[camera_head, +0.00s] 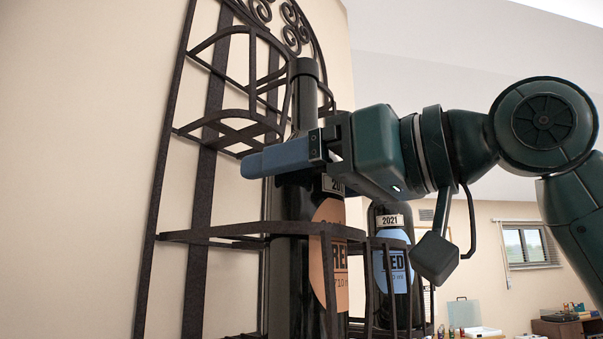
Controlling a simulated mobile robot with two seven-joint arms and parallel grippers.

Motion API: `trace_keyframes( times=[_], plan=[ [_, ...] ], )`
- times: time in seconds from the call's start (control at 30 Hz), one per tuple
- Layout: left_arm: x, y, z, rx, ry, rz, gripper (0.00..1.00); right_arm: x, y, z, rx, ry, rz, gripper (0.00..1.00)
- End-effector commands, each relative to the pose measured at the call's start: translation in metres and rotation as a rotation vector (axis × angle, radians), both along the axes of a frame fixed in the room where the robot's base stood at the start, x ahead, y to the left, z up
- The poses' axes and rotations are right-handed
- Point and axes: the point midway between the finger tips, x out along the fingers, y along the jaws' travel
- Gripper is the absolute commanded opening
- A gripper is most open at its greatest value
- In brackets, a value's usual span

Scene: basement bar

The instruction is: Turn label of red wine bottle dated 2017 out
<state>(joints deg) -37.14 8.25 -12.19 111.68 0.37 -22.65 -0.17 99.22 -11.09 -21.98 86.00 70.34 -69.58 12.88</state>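A dark wine bottle (292,230) stands upright in a black metal wall rack (197,150). Its orange label (330,255) reads "RED" and faces right, partly cut off by the bottle's edge and a rack bar. My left gripper is not in view.
Curved rack bars surround both bottles. A beige wall (80,150) is at left. The room at far right has a window (530,245).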

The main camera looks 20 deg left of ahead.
Motion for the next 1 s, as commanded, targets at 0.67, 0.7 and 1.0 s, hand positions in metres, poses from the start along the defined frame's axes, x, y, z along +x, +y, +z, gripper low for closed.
trace_keyframes(
  times=[0.67, 0.7, 1.0],
  plan=[
    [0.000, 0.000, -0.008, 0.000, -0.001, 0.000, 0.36, -0.007, -0.048, 0.001, 0.005, -0.002, -0.002, 0.82],
    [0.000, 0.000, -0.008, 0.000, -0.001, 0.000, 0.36, -0.008, -0.052, 0.001, 0.004, -0.001, -0.002, 0.82],
    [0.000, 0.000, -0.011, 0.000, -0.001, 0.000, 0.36, -0.012, -0.081, 0.001, 0.004, -0.002, -0.003, 0.82]
  ],
)
